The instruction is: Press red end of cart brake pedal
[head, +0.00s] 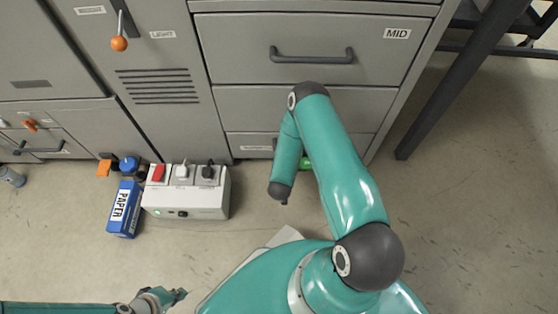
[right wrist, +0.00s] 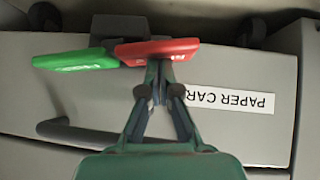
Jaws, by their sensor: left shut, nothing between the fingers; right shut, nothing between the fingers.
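The brake pedal's red end (right wrist: 157,48) is in the upper middle of the right wrist view. Its green end (right wrist: 75,60) is to the left and tilts away from it. My right gripper (right wrist: 162,70) is shut and empty, its fingertips at the lower edge of the red end; I cannot tell whether they touch. In the head view a bit of the green end (head: 305,162) shows beside my right arm at the cabinet's foot, and the red end is hidden. My left gripper (head: 178,295) is shut and empty, low at the bottom left.
The paper cart front has a white label (right wrist: 230,99) and a dark handle (right wrist: 80,135). Grey cabinets with a MID drawer (head: 310,62) stand behind. A socket box (head: 190,205) and a blue paper box (head: 124,210) lie on the floor at left. Floor at right is mostly clear.

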